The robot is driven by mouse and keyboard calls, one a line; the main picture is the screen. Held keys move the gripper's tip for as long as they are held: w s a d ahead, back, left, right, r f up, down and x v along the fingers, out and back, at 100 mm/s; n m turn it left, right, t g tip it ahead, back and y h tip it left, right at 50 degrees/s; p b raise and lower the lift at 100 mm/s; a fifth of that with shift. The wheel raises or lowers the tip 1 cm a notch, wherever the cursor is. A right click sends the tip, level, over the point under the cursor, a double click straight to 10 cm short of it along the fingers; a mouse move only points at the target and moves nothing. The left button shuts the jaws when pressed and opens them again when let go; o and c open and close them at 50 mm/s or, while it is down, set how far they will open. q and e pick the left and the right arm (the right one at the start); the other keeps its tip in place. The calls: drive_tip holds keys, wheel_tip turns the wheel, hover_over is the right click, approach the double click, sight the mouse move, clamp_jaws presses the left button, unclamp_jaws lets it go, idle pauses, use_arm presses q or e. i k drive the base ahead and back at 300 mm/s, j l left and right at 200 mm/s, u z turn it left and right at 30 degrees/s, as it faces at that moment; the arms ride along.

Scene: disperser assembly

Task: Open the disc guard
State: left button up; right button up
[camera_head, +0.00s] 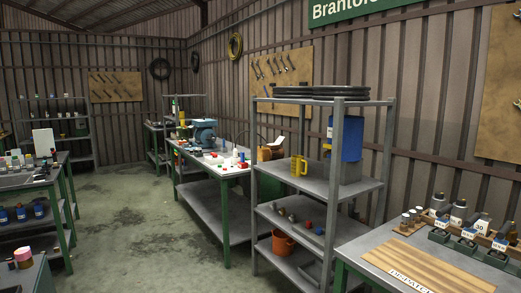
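I cannot make out a disc guard in the head view. A blue machine (203,133) stands on the far workbench (215,172) by the wall; it is too small to tell whether it has a guard. Neither of my grippers is in view.
A grey metal shelf rack (340,205) stands right of centre, with a blue container (345,138), a yellow jug (299,166) and an orange bucket (283,242). A bench with a wooden board (425,270) is at the lower right. Bare concrete floor (140,230) lies left of centre.

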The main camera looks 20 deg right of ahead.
sight(262, 152)
drive_tip(key=i+l, duration=0.2)
drive_tip(key=i, duration=0.3)
drive_tip(key=i+l, duration=0.2)
drive_tip(key=i, duration=0.25)
drive_tip(key=i+j+u, duration=0.1)
drive_tip(key=i+u, duration=0.15)
drive_tip(key=i, duration=0.9)
drive_tip(key=i+l+u, duration=0.25)
drive_tip(key=i, duration=0.85)
drive_tip(key=j, duration=0.1)
